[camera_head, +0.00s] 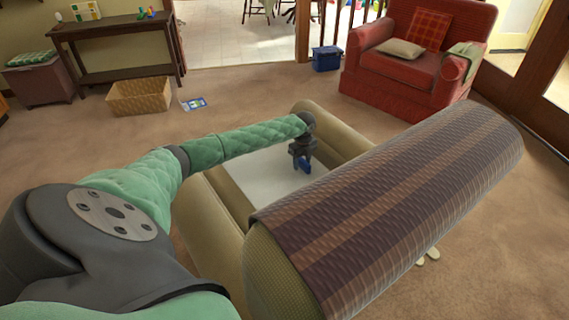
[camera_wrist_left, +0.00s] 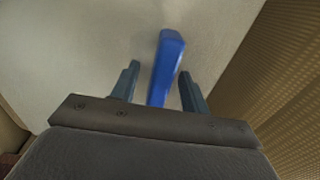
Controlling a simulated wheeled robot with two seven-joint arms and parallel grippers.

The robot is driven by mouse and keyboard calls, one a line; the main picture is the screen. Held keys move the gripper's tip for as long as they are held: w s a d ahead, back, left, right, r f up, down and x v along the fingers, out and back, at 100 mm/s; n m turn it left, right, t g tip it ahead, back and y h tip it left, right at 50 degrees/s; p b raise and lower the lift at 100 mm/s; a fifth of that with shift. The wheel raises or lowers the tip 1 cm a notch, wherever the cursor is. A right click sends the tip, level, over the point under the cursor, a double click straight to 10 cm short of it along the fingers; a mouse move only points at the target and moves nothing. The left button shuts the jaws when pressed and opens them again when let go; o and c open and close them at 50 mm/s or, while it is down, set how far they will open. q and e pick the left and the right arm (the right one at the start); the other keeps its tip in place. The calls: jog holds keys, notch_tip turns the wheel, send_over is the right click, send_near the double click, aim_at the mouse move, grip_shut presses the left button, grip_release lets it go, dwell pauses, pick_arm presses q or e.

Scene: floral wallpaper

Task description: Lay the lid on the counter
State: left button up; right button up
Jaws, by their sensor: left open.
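No lid that I can name for sure and no counter shows in either view. My left gripper (camera_head: 302,160) is open, pointing down over a pale flat surface (camera_head: 262,180) between beige padded sides. A long blue object (camera_wrist_left: 167,65) lies on that surface in the left wrist view. It runs between the two spread fingers of the left gripper (camera_wrist_left: 159,75), whose tips appear on either side of it. Whether the fingers touch it, and whether it is the lid, I cannot tell. My right gripper is not in view.
A brown striped cover (camera_head: 400,200) drapes a large padded back close in front, right of my left arm. A red armchair (camera_head: 410,70) stands behind. A wicker basket (camera_head: 139,97), a dark console table (camera_head: 115,30) and a blue box (camera_head: 327,59) stand farther back. Carpet is open between.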

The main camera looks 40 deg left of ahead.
pick_arm(q)
grip_shut()
jog(key=shift+r, duration=0.15)
notch_tip(320, 180, up, 10)
jog(key=shift+r, duration=0.1)
dwell(0.6)
